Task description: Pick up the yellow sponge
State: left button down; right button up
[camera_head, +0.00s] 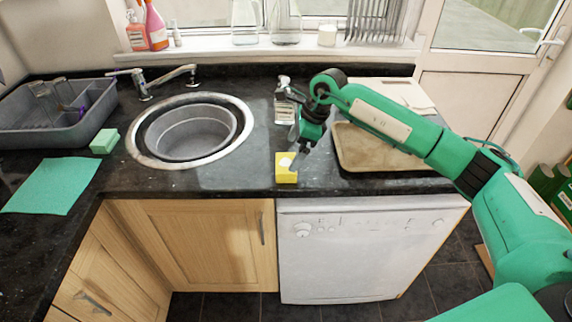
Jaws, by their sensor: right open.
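The yellow sponge (286,174) lies near the front edge of the dark counter, just right of the sink. My right gripper (297,150) points down just above and behind the sponge. Its jaws are open, and its fingertips are close to the sponge's top. I cannot tell whether they touch it. My left gripper is not in view.
A round sink (137,150) with a tap (165,78) lies to the left. A brown tray (350,158) is right of the sponge. A soap bottle (284,105) stands behind my gripper. A green sponge (104,141), cloth (50,186) and dish rack (50,138) are far left.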

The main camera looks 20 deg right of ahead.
aim_at(286, 162)
jog(key=shift+a+f, duration=0.3)
jog(key=shift+f, duration=0.3)
jog(key=shift+w+a+f+p, duration=0.15)
jog(key=shift+f+p, duration=0.3)
jog(key=shift+f, duration=0.05)
jog(key=p+x, duration=0.1)
jog(key=x, duration=0.2)
jog(key=shift+w+f, duration=0.1)
jog(key=shift+f, duration=0.2)
jog(key=shift+a+f, duration=0.1)
jog(key=shift+f, duration=0.2)
jog(key=c, duration=1)
jog(key=shift+r, duration=0.2)
